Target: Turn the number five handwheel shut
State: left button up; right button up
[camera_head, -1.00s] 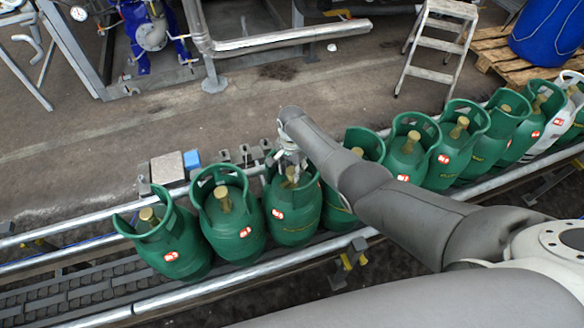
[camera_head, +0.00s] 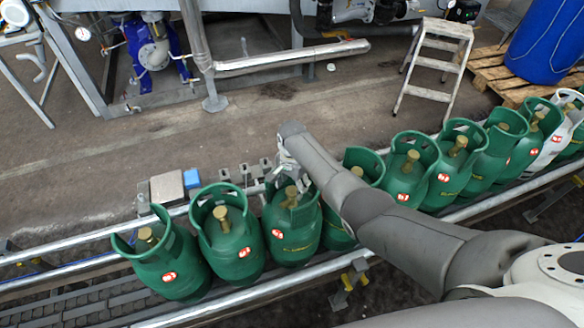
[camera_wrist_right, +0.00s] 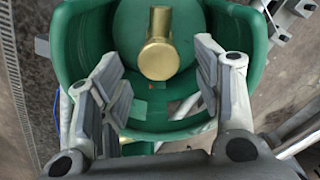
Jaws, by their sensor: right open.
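A row of green gas cylinders stands on the conveyor, each with a brass valve knob inside its collar. My right gripper (camera_head: 287,178) is at the collar of the third green cylinder (camera_head: 293,238) from the left, close to its brass knob (camera_head: 291,196). In the right wrist view, the open fingers (camera_wrist_right: 158,62) are on either side of this brass knob (camera_wrist_right: 159,44), with gaps to both sides. The green collar (camera_wrist_right: 75,40) surrounds the knob. The red-and-white labels are too small to read, so I cannot tell which knob is number five. My left gripper is out of view.
More green cylinders (camera_head: 405,180) and a white one (camera_head: 551,145) stand close together to the right. Metal rails (camera_head: 85,247) run along the conveyor. A step ladder (camera_head: 440,62), a wooden pallet (camera_head: 488,62) and a blue drum (camera_head: 545,40) stand behind.

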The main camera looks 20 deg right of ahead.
aim_at(292, 191)
notch_tip(292, 191, up, 10)
dwell(0.5)
dwell(0.4)
jog(key=s+d+f+n+t, duration=0.1)
jog(key=s+f+n, duration=0.2)
jog(key=s, duration=0.6)
jog(key=s+d+f+n+t, duration=0.1)
jog(key=s+f+n, duration=0.2)
jog(key=s, duration=0.5)
jog(key=s+d+r+n+t, duration=0.1)
jog(key=s+r+n, duration=0.25)
jog(key=s, duration=0.45)
jog(key=s+d+r+n+t, duration=0.1)
jog(key=s+r+n, duration=0.25)
jog(key=s, duration=0.45)
notch_tip(292, 191, down, 28)
jog(key=r+g+b, duration=0.1)
jog(key=g+b, duration=0.1)
jog(key=b, duration=0.2)
jog(key=s+d+f+g+b, duration=0.1)
jog(key=s+d+f+b, duration=0.1)
jog(key=s+f, duration=1.6)
notch_tip(292, 191, down, 3)
jog(key=shift+d+f+b, duration=0.15)
jog(key=shift+d+b, duration=0.05)
jog(key=shift+b, duration=0.25)
